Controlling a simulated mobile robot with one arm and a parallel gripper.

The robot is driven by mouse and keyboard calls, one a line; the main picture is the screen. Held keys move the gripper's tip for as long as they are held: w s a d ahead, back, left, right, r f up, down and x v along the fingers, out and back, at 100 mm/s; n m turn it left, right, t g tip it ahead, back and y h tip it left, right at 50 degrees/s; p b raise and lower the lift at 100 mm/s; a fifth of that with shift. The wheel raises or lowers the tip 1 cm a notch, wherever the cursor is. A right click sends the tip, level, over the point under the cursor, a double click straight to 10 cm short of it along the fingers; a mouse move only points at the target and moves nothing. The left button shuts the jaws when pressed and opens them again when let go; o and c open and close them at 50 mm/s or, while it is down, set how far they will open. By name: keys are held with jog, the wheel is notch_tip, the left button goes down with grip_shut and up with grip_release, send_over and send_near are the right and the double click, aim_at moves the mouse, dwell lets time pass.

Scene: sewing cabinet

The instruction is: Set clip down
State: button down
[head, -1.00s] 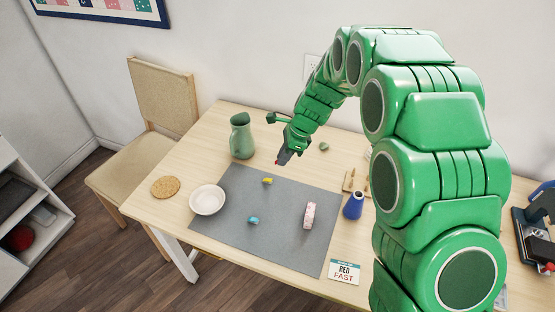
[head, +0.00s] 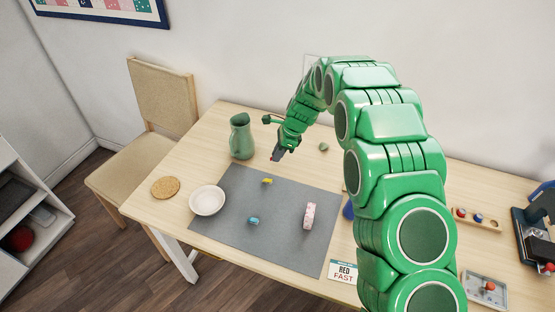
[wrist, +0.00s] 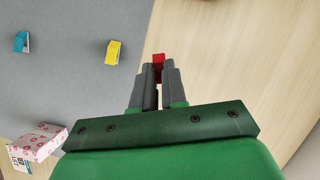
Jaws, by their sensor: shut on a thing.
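My gripper (head: 279,154) is shut on a small red clip, which shows at its fingertips in the wrist view (wrist: 158,60). In the head view only a speck of red shows at the tips. The gripper is over bare wood just beyond the far edge of the grey mat (head: 240,212). I cannot tell how high the clip is above the table. A yellow clip (head: 267,181) and a teal clip (head: 253,220) stand apart on the mat; the wrist view shows both, yellow (wrist: 113,52) and teal (wrist: 21,42).
A green pitcher (head: 241,137) stands left of my gripper. A white bowl (head: 207,200) is by the mat's left edge, and a cork coaster (head: 166,187) lies further left. A pink patterned object (head: 310,215) stands on the mat. A RED FAST card (head: 343,271) is at the front edge.

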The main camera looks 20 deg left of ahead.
aim_at(273, 166)
jog(key=shift+w+a+f, duration=0.2)
jog(key=shift+w+f, duration=0.1)
jog(key=shift+f, duration=1.65)
jog(key=shift+f, duration=0.1)
jog(key=c, duration=1.2)
grip_release()
jog(key=shift+o, duration=0.2)
jog(key=v, duration=1.2)
jog(key=shift+r, duration=0.2)
